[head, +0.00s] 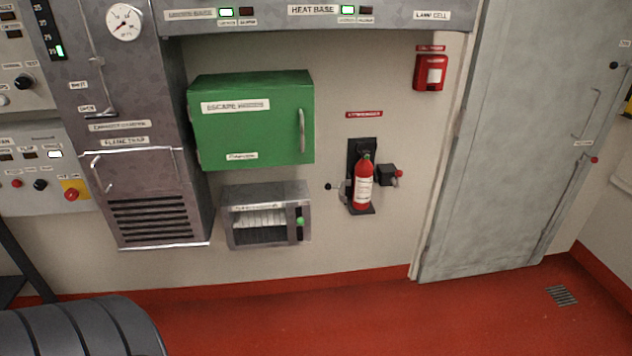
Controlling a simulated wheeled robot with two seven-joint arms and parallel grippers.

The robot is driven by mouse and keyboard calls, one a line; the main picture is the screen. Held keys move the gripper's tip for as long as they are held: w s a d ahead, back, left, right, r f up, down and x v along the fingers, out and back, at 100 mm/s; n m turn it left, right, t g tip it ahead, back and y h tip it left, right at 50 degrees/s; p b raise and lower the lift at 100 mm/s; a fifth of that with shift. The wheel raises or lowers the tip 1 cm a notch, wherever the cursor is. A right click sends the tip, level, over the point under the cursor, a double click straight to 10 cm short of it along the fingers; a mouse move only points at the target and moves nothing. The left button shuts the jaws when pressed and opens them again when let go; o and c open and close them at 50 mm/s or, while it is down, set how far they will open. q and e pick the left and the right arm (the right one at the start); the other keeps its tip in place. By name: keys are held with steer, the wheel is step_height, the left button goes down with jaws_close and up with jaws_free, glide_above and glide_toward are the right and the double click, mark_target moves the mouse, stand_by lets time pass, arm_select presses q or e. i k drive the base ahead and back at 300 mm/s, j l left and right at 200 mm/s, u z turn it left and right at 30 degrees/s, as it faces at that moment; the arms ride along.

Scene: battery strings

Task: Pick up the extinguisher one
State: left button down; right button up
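Neither of my grippers is in the head view.
A green cabinet (280,125) and a grey open-fronted box (266,191) hang left of the extinguisher. A grey door (510,150) is on the right. A dark ribbed rounded object (80,328) is at lower left. The red floor (330,325) below the extinguisher is clear.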

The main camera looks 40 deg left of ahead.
mark_target(363, 170)
steer(key=u, duration=1.05)
steer(key=i+l, duration=0.15)
steer(key=l, duration=0.3)
steer(key=i+l+u, duration=0.1)
steer(key=l, duration=0.35)
steer(key=i+l, duration=0.15)
steer(key=l, duration=0.3)
steer(key=i+l+u, duration=0.15)
steer(key=l, duration=0.7)
